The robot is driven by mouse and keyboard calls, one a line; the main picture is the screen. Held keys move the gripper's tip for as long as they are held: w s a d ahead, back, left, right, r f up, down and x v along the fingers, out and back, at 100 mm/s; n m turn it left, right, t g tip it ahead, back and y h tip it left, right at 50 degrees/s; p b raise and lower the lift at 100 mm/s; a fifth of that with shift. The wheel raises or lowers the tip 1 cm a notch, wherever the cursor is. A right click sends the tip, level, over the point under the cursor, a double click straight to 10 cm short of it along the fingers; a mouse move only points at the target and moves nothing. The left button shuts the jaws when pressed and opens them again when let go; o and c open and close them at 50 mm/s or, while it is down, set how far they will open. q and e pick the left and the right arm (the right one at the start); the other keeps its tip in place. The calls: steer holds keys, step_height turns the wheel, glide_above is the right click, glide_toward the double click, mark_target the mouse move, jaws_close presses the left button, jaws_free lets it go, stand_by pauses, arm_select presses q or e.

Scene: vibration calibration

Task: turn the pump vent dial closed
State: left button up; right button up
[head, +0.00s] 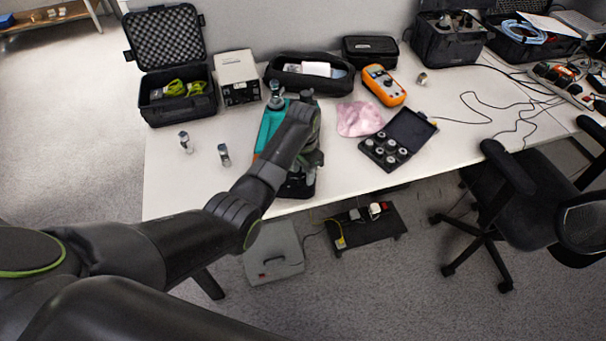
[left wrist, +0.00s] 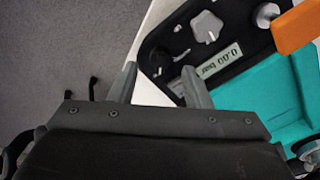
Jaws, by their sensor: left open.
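The pump has a teal body (head: 268,128) and stands near the table's front edge in the head view, partly hidden by my left arm. In the left wrist view its teal case (left wrist: 255,98) has a black panel with a display (left wrist: 220,62) reading 0.00 bar. A grey lobed dial (left wrist: 206,27), which looks like the vent dial, sits beside the display. My left gripper (left wrist: 158,78) is open and empty. Its fingertips are at the panel's edge in that view, short of the dial and apart from it. My right gripper is not in view.
An orange part (left wrist: 297,27) stands out near the dial. On the table are an open black case (head: 180,97), a white box (head: 237,77), a black pouch (head: 335,84), a pink cloth (head: 359,118) and an orange meter (head: 384,85).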

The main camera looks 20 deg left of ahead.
arm_select(q)
steer(key=shift+f, duration=1)
steer(key=c, duration=0.9)
steer(key=shift+c, duration=0.2)
